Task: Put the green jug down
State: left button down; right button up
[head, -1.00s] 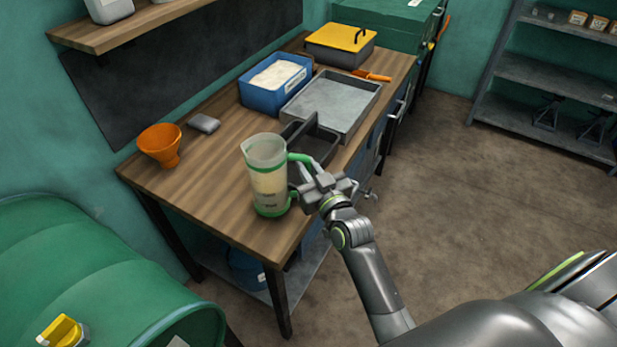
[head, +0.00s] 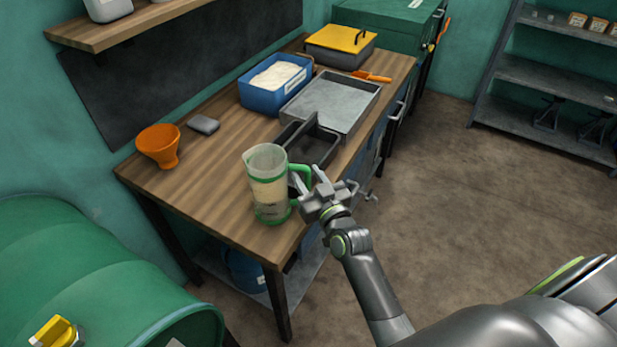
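The jug (head: 267,185) is a clear, pale-filled measuring jug with a green handle, rim band and base. It stands upright on the wooden workbench (head: 215,205) near its front right edge. Its green handle (head: 305,174) faces right, toward my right gripper. My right gripper (head: 308,178) is open, its two fingers spread close around the handle. I cannot tell whether a finger still touches the handle. My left gripper is not in view.
A black tray (head: 325,150), grey metal tray (head: 345,100) and blue bin of pale powder (head: 270,100) sit behind the jug. An orange funnel (head: 158,143) and small grey block (head: 203,124) are at the left.

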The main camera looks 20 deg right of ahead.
jog(key=shift+r, duration=0.2)
jog(key=s+b, duration=0.5)
jog(key=s, duration=0.7)
jog(key=shift+d+f+b, duration=0.15)
jog(key=shift+d+b, duration=0.15)
jog(key=shift+d, duration=0.05)
